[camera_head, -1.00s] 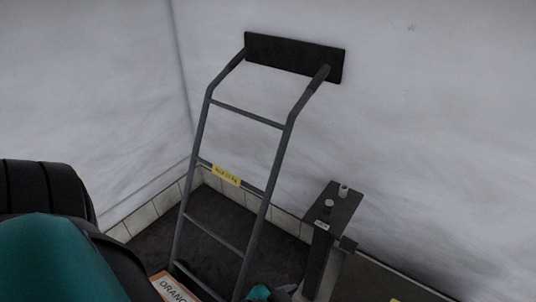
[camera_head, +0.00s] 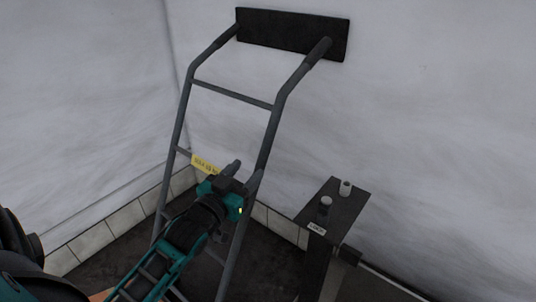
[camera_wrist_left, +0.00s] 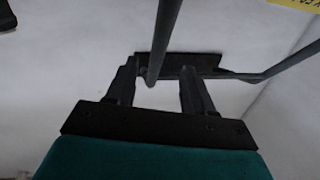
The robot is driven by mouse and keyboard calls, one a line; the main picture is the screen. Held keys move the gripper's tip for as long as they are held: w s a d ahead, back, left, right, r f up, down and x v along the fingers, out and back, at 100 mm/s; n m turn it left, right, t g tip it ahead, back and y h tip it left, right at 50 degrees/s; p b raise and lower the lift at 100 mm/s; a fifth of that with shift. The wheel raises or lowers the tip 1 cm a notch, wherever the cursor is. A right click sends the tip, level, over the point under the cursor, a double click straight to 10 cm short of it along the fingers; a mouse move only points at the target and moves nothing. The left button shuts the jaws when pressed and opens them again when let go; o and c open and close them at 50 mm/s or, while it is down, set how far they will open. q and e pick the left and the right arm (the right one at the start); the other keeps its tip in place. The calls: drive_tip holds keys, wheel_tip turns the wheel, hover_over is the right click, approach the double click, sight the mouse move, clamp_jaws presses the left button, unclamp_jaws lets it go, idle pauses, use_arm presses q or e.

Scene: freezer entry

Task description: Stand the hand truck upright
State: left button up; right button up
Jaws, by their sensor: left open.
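The grey hand truck (camera_head: 232,91) leans back in the corner, its handle tops by a black pad (camera_head: 292,33) on the white wall. A yellow label (camera_head: 205,164) sits on a crossbar. My right gripper is not in view.
A dark post with a flat top (camera_head: 334,207) stands just right of the hand truck, with small knobs and a label on it. White walls meet in the corner behind, with a tiled skirting (camera_head: 98,243) along the dark floor.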

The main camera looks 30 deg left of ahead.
sight(268, 148)
use_arm(q)
drive_tip(key=w, duration=0.3)
drive_tip(key=w+b, duration=0.1)
drive_tip(key=w, duration=0.3)
drive_tip(key=w+a+b, duration=0.1)
drive_tip(key=w, duration=0.3)
drive_tip(key=shift+w, duration=0.25)
clamp_jaws()
